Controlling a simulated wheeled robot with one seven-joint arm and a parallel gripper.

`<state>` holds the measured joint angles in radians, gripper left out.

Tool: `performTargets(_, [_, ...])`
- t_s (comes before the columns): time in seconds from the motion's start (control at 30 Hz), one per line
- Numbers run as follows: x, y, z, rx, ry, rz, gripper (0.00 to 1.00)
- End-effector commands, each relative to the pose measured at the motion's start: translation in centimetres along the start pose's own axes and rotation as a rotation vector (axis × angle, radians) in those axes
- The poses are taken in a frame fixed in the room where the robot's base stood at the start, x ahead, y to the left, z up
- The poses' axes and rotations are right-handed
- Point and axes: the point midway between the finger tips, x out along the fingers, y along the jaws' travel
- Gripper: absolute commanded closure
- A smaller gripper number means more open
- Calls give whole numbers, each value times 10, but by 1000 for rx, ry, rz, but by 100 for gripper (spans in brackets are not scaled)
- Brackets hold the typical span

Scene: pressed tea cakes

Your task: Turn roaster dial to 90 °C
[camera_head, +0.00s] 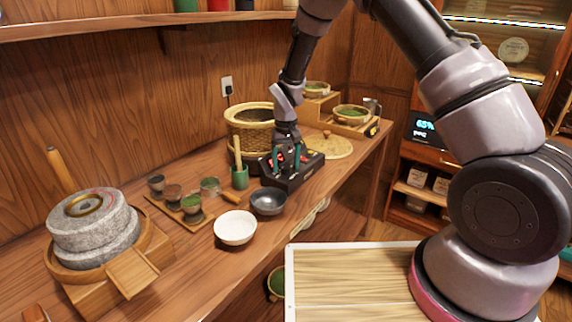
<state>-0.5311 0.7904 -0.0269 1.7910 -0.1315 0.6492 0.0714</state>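A low black unit (314,165), which looks like the roaster base, stands on the wooden counter below my gripper. A woven basket (249,124) stands just behind and left of it. My gripper (288,159) points down over the black unit, its teal fingers spread apart. Small red areas show around the fingers; I cannot tell whether they belong to the unit or to my gripper. The dial and any temperature marking cannot be made out. Whether the fingers touch the unit is unclear.
A green cup with a whisk (240,178), a dark bowl (268,202) and a white bowl (235,228) stand close by on the left. A stone mill (92,232) is at far left. A round woven mat (331,148) and wooden stands with baskets (352,115) lie beyond.

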Motion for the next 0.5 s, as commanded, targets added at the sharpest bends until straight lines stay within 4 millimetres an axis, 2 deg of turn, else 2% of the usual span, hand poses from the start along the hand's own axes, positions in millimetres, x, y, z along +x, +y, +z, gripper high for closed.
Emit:
performTargets(0.17, [-10,0,0,0,1,-1,26])
performTargets(0.5, [-76,0,-1,1,3,-1,26])
